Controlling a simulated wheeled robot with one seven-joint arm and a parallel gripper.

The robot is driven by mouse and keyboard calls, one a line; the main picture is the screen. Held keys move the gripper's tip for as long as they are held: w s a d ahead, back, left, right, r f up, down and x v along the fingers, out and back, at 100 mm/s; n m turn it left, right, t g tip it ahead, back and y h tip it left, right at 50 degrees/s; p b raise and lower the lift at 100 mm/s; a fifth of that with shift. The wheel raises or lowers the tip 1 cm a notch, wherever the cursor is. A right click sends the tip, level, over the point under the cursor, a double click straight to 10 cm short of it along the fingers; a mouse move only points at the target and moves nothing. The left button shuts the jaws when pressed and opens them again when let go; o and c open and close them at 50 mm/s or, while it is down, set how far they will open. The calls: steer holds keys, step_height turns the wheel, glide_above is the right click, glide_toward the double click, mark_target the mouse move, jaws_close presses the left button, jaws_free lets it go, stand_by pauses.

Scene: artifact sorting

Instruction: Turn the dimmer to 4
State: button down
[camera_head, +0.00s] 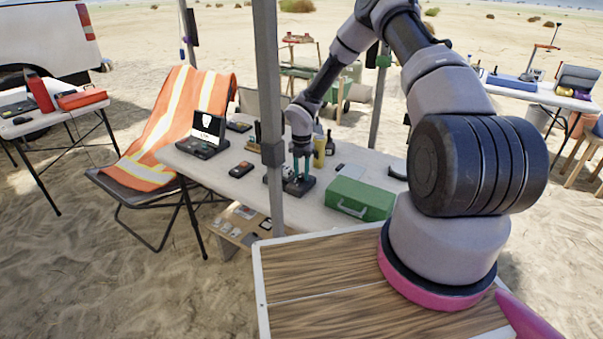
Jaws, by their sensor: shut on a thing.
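My gripper (301,175) points down over the white table, its teal fingers shut on the top of a small dark box, which looks like the dimmer (305,188). The knob is hidden between the fingers, and the dimmer's markings are too small to read. I cannot tell which number it is set to.
A green case (358,201) lies just right of the dimmer. A grey pole (268,100) stands in front of the table.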

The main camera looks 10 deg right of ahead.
steer(key=m, duration=0.4)
steer(key=shift+m, duration=0.3)
steer(key=m, duration=0.4)
steer(key=shift+a, duration=0.1)
steer(key=m, duration=1.8)
steer(key=shift+m, duration=0.3)
steer(key=m, duration=0.4)
steer(key=shift+m, duration=2)
